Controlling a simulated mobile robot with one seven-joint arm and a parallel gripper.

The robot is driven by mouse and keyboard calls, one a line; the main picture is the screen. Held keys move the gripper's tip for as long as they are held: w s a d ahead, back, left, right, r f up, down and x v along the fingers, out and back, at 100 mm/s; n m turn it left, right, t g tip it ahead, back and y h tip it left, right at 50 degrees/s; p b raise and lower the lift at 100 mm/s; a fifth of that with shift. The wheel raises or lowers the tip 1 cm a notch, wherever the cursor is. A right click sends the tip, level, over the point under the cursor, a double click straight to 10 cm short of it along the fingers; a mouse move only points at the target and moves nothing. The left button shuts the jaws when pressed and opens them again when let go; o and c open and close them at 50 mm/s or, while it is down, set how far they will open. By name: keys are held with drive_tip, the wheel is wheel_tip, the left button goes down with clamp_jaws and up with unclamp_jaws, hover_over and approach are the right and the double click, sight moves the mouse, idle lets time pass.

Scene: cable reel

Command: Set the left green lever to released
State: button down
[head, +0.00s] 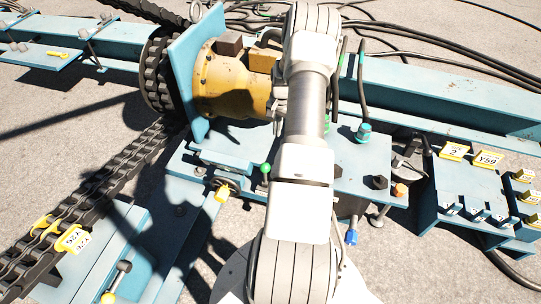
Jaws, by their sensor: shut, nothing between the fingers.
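A green-knobbed lever (265,170) stands on the blue machine frame, just left of my arm's lower link. Its short stem looks roughly upright, and its exact setting cannot be told. A second green knob (327,121) shows at the right edge of my arm, mostly hidden. My arm rises from the bottom centre across the middle of the head view and passes close to the right of the left lever. My gripper cannot be made out; it is out of frame or hidden behind the arm.
A yellow motor (221,82) and blue plate (187,75) stand behind the levers. A heavy chain (110,175) runs down the left. A teal-capped fitting (363,131) and an orange cap (400,190) are on the right. Yellow-tagged blocks (488,160) and black cables lie further right.

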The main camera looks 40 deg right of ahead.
drive_tip(key=a+f+b, duration=0.4)
drive_tip(key=f, duration=0.6)
drive_tip(key=shift+s+a+f, duration=0.2)
drive_tip(key=shift+s+f, duration=0.15)
drive_tip(key=shift+s, duration=0.1)
drive_tip(key=shift+a, duration=0.1)
